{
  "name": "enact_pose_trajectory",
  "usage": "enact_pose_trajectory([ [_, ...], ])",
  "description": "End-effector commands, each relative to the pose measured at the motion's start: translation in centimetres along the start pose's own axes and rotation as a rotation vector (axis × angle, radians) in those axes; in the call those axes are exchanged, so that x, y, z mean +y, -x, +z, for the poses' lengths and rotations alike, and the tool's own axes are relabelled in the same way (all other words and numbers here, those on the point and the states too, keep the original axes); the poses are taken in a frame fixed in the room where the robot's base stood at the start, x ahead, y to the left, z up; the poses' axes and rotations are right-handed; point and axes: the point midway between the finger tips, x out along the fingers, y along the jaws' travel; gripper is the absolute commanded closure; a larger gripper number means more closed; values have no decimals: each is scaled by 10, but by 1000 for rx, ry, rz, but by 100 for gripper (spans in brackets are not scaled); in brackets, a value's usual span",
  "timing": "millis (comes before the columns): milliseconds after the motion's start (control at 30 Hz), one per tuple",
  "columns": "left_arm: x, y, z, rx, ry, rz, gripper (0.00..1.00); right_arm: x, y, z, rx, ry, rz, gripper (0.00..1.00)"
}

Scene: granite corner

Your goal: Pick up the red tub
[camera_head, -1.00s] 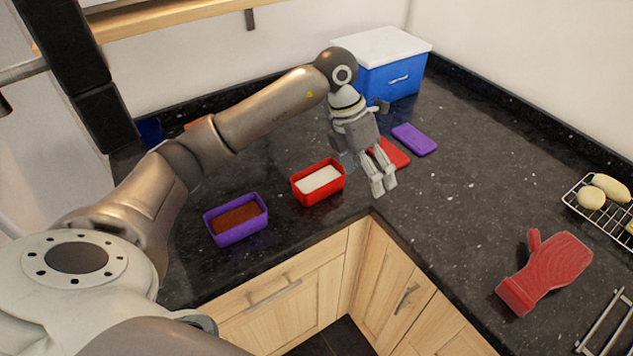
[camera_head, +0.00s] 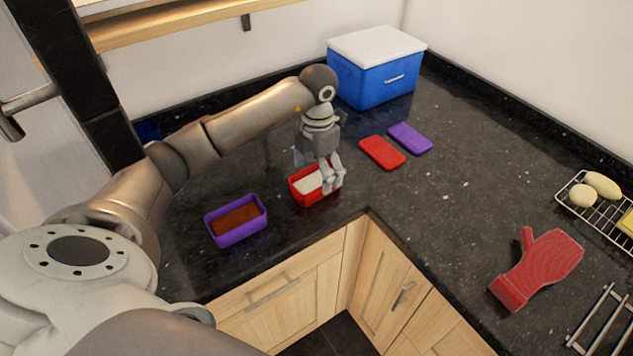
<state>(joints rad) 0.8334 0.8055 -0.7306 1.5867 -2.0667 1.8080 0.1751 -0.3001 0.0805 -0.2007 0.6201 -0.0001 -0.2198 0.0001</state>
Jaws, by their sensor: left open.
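The red tub (camera_head: 312,197) stands upright on the dark counter near its front corner, with white contents inside. My left gripper (camera_head: 333,178) points down over the tub's right end and hides part of it. Its fingers are open, and I cannot tell whether they touch the tub or sit around its wall. My right gripper is not in view.
A purple tub (camera_head: 238,234) with brown contents stands to the left. A red lid (camera_head: 382,152) and a purple lid (camera_head: 410,138) lie behind right. A blue cooler (camera_head: 375,84) stands at the back. A red mitt (camera_head: 538,268) and wire rack (camera_head: 600,211) are at right.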

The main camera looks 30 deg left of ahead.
Motion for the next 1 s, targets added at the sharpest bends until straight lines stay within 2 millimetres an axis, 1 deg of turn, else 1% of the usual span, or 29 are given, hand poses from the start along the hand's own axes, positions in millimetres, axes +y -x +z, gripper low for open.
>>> enact_pose_trajectory([
  [33,1,-4,-2,5,3,-2,15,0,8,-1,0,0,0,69],
  [133,2,-19,-2,3,1,-2,15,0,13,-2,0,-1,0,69],
  [233,2,-29,-2,2,2,-2,15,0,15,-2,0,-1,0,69],
  [333,2,-33,-2,0,1,0,15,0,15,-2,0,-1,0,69],
  [500,2,-34,-2,0,0,0,15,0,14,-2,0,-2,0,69],
  [567,2,-33,-2,0,0,0,22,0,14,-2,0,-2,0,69],
  [900,2,-33,-2,0,0,0,65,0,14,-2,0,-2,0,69],
  [967,2,-33,-2,0,1,0,73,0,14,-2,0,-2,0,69],
  [1000,2,-32,-1,-2,1,0,74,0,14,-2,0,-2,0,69],
])
